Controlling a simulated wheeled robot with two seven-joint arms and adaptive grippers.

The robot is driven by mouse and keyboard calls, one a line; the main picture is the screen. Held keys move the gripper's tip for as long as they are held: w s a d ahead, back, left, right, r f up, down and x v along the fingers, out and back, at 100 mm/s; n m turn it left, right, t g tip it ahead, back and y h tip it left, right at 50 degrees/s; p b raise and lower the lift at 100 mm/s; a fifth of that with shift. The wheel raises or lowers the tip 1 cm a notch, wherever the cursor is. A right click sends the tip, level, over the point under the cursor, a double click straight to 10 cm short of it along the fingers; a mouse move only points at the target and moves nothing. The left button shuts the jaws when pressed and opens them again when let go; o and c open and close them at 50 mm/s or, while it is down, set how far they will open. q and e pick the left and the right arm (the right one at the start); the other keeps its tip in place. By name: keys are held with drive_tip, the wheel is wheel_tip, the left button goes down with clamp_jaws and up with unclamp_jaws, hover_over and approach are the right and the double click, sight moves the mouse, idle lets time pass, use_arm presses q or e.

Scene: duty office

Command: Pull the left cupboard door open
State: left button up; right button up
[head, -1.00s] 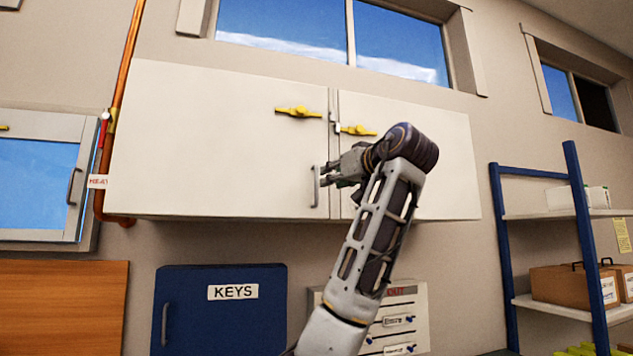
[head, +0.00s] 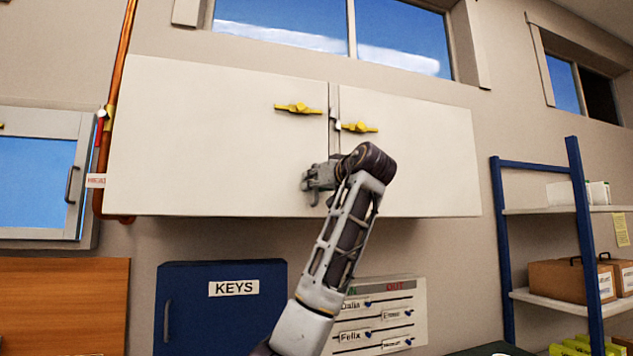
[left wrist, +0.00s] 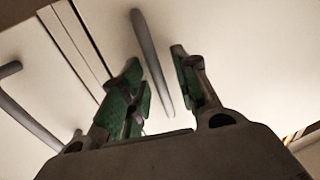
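The white wall cupboard has a left door (head: 220,140) and a right door (head: 425,160), both shut. My left gripper (head: 312,183) is in front of the left door's lower right corner and hides its handle in the head view. In the left wrist view the gripper (left wrist: 155,90) is open, and a grey bar handle (left wrist: 150,55), apparently the left door's, stands between its fingers with gaps on both sides. A second bar handle (left wrist: 28,108) lies beyond the door gap there. My right gripper is not in view.
Yellow latches sit on the left door (head: 298,109) and right door (head: 358,127). A copper pipe (head: 118,75) runs beside the cupboard's left side. Below are a blue key cabinet (head: 220,310) and a name board (head: 400,315). A blue shelf rack (head: 580,240) stands right.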

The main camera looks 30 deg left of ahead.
use_arm(q)
clamp_jaws()
drive_tip(key=shift+s+d, duration=0.1)
drive_tip(key=shift+s, duration=0.05)
idle(0.4)
